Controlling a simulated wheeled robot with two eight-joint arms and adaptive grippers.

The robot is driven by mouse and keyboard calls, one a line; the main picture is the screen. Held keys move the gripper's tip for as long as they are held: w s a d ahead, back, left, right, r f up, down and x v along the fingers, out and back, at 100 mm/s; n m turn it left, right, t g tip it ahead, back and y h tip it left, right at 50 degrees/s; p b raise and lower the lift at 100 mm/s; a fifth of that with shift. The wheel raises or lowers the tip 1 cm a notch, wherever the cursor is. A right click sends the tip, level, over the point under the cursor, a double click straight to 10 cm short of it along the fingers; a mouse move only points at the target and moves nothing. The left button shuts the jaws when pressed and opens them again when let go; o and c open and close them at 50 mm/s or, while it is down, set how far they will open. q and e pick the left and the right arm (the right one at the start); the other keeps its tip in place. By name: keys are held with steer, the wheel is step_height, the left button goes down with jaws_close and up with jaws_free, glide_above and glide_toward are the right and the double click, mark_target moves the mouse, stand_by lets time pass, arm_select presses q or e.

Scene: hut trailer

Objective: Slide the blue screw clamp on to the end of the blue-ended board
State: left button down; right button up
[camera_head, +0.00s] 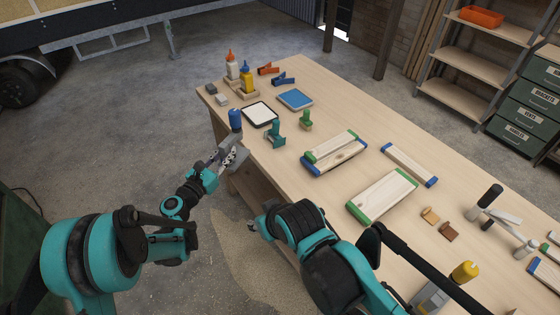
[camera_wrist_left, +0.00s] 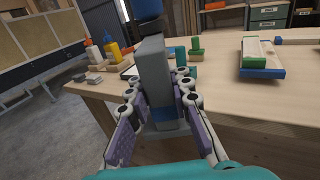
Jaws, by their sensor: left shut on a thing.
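The blue screw clamp has a grey body (camera_head: 235,157) and a blue handle (camera_head: 235,118). My left gripper (camera_head: 228,155) is shut on its body and holds it upright beside the bench's left front edge. The clamp's grey body (camera_wrist_left: 154,75) also fills the middle of the left wrist view, between the fingers (camera_wrist_left: 152,117). A wide blue-ended board (camera_head: 335,165) lies mid-bench, apart from the clamp, with a green-edged piece on or against it. A narrow blue-ended board (camera_head: 409,164) lies farther right. My right gripper (camera_head: 253,225) is low by the bench front; its fingers are unclear.
A green-ended board (camera_head: 381,195) lies near the front. A white-topped tray (camera_head: 260,114), a blue pad (camera_head: 295,99), a teal item (camera_head: 275,134) and a green item (camera_head: 306,121) stand between clamp and boards. A yellow-handled clamp (camera_head: 465,271) is at right.

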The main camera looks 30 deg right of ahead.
arm_select(q)
steer(key=s+d+f+m+g+h, duration=0.3)
steer(key=s+d+m+g, duration=0.45)
steer(key=d, duration=0.75)
steer(key=shift+n+g, duration=0.55)
steer(key=shift+n, duration=0.4)
steer(key=shift+s+a+f+b, duration=0.1)
steer(key=shift+s+f+b, duration=0.3)
steer(key=shift+f, duration=0.4)
steer(key=shift+s+a+f+b, duration=0.1)
steer(key=shift+s+f+b, duration=0.15)
steer(key=shift+f+b, duration=0.35)
steer(key=shift+s+a+f+b, duration=0.1)
steer(key=shift+s+f+b, duration=0.2)
steer(key=shift+f, duration=0.65)
steer(key=shift+w+d+r+b, duration=0.1)
steer(key=shift+d+b, duration=0.1)
steer(key=shift+d, duration=1.05)
steer(key=shift+w+d+f+b, duration=0.1)
steer(key=shift+d+b, duration=0.15)
steer(key=shift+d, duration=1)
steer(key=shift+w+d+r+b, duration=0.1)
steer(key=shift+d+b, duration=0.1)
steer(key=shift+d, duration=1.05)
steer(key=c, duration=1.3)
jaws_free()
